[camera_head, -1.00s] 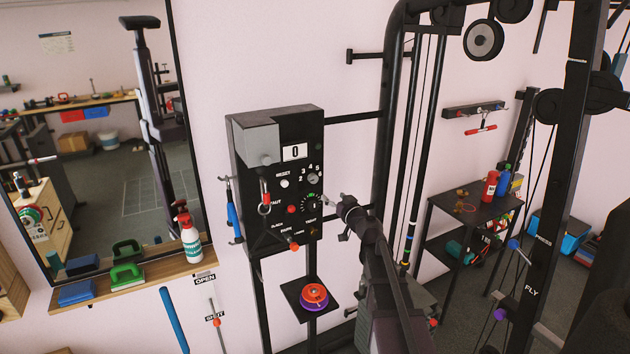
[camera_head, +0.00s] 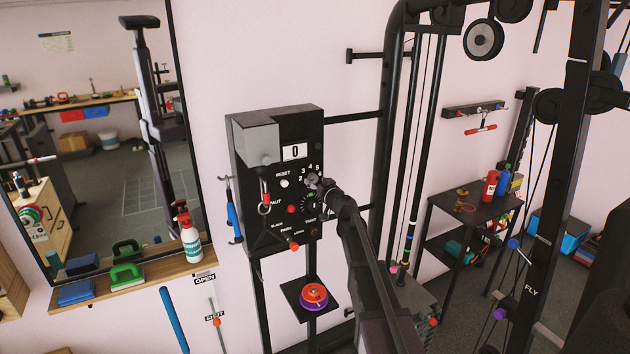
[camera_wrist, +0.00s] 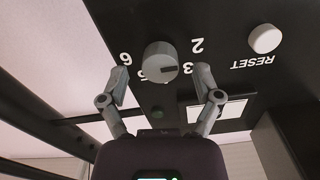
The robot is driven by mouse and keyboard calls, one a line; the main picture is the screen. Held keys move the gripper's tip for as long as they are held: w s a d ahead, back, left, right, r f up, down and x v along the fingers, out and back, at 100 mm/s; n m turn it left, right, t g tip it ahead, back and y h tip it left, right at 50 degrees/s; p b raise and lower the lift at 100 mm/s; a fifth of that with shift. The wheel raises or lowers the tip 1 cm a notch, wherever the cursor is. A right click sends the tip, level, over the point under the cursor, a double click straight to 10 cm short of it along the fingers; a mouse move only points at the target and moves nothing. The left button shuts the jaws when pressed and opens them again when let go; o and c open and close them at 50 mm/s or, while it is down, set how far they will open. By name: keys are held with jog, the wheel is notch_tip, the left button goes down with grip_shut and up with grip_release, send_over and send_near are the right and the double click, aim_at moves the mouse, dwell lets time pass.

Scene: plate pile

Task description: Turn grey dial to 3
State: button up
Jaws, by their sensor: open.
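The grey dial (camera_wrist: 158,62) is a round knob on the black panel (camera_head: 270,215). In the wrist view its dark mark lies on the side toward the printed 3, but exact alignment is hard to tell. My gripper (camera_wrist: 161,73) is open, with one fingertip on each side of the dial and a visible gap to both. In the head view my gripper (camera_head: 322,186) is at the panel's right side, over the dial area, and partly hides the dial and its numbers.
A white reset button (camera_wrist: 265,39) is near the dial, and a display reading 0 (camera_head: 294,152) is above it. A small shelf (camera_head: 291,295) below holds orange and purple discs.

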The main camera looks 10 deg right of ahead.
jog(key=shift+x, duration=0.9)
jog(key=shift+c, duration=0.2)
grip_shut()
